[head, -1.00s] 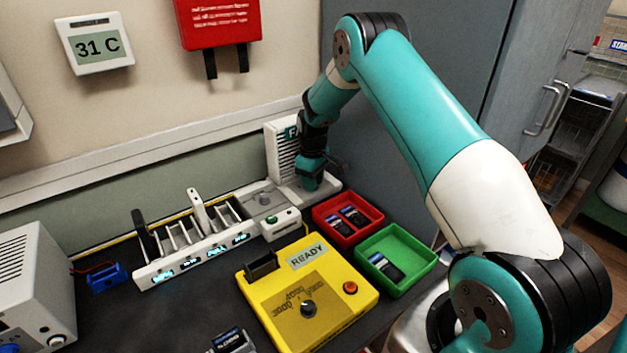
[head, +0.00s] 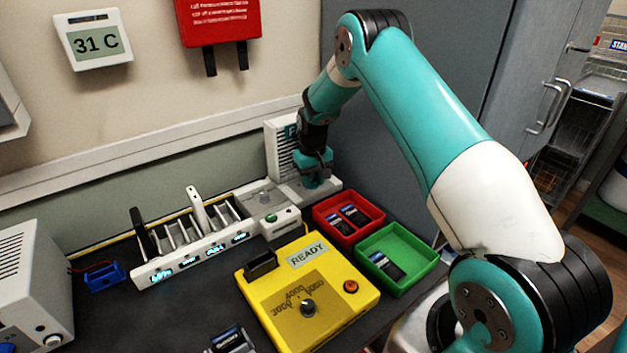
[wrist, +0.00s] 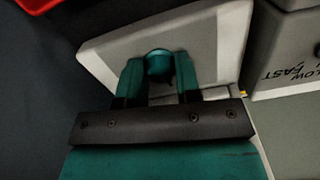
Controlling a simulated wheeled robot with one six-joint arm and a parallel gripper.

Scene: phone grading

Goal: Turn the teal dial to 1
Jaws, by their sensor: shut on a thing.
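The teal dial (wrist: 159,65) shows in the wrist view as a round knob on a pale panel. My gripper (wrist: 158,75) has its two teal fingers on either side of the dial and is shut on it. In the head view my gripper (head: 314,178) is down at the pale base of the white vented unit (head: 283,147) by the wall, and it hides the dial there. The dial's marks and its setting cannot be read in either view.
A red tray (head: 330,229) and a green tray (head: 424,254) with phones lie in front of the unit. A yellow box (head: 265,320) with a READY screen and a white slotted rack (head: 163,274) stand to the left. A grey cabinet (head: 420,90) is behind my arm.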

